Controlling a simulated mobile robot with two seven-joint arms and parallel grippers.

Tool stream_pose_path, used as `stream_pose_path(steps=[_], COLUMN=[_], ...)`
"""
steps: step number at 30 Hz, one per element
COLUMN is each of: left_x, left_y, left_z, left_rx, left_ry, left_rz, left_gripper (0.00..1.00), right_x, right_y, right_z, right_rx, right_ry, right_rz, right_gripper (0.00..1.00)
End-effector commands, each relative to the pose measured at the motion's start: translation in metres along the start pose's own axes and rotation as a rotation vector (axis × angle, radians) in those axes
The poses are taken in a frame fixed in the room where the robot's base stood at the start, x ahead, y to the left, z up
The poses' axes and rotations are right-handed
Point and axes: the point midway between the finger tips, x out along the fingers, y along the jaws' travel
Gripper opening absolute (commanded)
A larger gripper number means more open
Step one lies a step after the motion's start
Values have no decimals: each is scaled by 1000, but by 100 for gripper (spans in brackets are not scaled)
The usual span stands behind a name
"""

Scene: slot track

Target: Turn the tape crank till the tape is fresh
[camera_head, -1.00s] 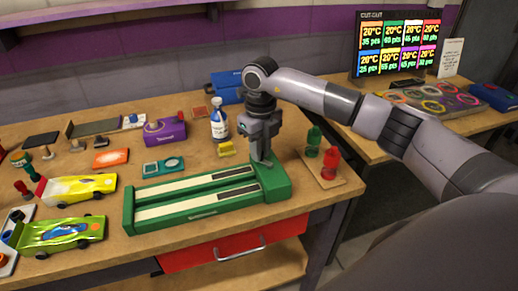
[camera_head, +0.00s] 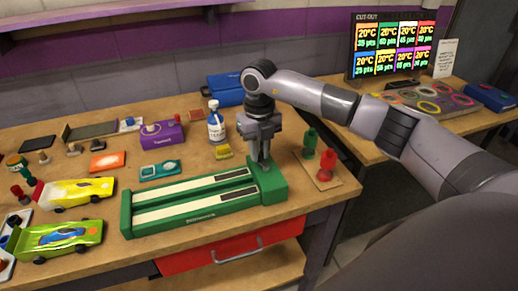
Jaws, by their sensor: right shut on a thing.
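The green tape unit (camera_head: 205,228) lies along the front of the wooden bench, with two long white strips (camera_head: 185,190) that turn dark at their right ends. A raised green block (camera_head: 275,185) stands at its right end. My right gripper (camera_head: 264,163) points down over this block, its fingers shut on the tape crank. The crank is mostly hidden by the fingers, so its angle cannot be told. My left gripper is not in view.
A white bottle (camera_head: 216,124) and a yellow block (camera_head: 223,152) stand behind the unit. Green and red bottles (camera_head: 327,163) stand on a small board to the right. Two toy cars (camera_head: 55,240) are at the left. A red drawer (camera_head: 230,254) is below.

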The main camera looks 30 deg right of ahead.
Motion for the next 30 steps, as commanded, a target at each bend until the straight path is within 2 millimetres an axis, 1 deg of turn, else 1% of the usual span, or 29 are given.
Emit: stream_pose_path(steps=[2, 3, 4, 5, 13, 16, 20, 24, 27, 30], left_x=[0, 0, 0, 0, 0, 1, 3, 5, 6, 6], left_y=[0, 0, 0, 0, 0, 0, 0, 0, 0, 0], left_z=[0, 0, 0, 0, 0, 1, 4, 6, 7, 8], left_rx=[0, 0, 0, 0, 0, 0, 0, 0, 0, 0], left_ry=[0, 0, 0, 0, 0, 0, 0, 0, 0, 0], left_rz=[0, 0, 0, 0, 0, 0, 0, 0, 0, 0], left_gripper=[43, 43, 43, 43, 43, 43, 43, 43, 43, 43], right_x=[-3, -3, -3, -2, -1, -7, -26, -49, -62, -70], right_y=[-1, -1, -1, 0, 0, 0, 0, 0, 0, 0], right_z=[2, 2, 2, 2, 1, 1, 1, 1, 1, 1], right_rx=[1, 1, 1, 1, -1, -1, -2, -1, -1, 0], right_ry=[-7, -7, -7, -7, -3, -4, -6, -8, -6, -5], right_rz=[1, 1, 1, 1, 0, 0, 1, 1, 1, 1], right_gripper=[0, 28, 38, 44, 44, 44, 44, 44, 44, 44])
